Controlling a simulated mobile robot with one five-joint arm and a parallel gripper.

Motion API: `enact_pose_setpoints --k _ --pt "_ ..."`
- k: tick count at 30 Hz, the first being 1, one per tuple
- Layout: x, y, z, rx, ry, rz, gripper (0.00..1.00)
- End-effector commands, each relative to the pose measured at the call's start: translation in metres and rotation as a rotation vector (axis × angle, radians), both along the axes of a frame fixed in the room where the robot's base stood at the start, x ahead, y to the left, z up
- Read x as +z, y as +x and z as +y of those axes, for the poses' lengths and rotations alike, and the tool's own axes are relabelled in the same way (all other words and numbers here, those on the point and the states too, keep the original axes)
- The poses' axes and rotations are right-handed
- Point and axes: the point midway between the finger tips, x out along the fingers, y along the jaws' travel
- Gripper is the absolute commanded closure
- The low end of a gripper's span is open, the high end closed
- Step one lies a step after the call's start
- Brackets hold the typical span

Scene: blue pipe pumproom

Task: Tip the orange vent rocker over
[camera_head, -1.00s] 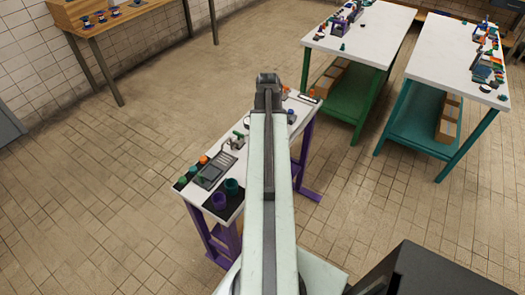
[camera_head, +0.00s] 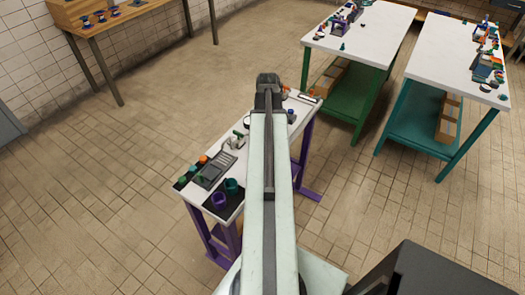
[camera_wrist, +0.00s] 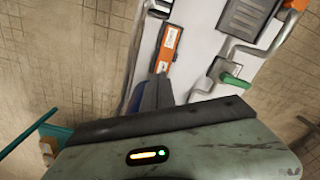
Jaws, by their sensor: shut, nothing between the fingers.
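An orange rocker bar (camera_wrist: 169,46) with a pale label lies near the edge of the white table top in the wrist view. It points away from my gripper (camera_wrist: 158,84). The dark fingers of my gripper are shut together with nothing between them, and their tips are close to the near end of the orange bar. I cannot tell whether they touch it. In the head view my gripper (camera_head: 268,80) is over the far part of the narrow white table (camera_head: 228,148), and my arm hides much of the table top.
A green-handled metal lever (camera_wrist: 231,81) and a grey panel (camera_wrist: 250,15) are to the right of the bar in the wrist view. In the head view, a purple cup (camera_head: 219,200) stands at the table's near end. Green-legged (camera_head: 362,25) and teal-legged (camera_head: 455,60) tables stand at the back right.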

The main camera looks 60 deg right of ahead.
Motion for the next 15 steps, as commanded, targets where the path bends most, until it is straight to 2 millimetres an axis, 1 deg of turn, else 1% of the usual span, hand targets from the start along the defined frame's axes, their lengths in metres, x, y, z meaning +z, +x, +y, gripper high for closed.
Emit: enact_pose_setpoints --k 3,15 --pt "-0.006 0.000 0.000 0.000 0.000 0.000 1.00" --pt "-0.018 0.000 0.000 0.000 0.000 0.000 1.00"
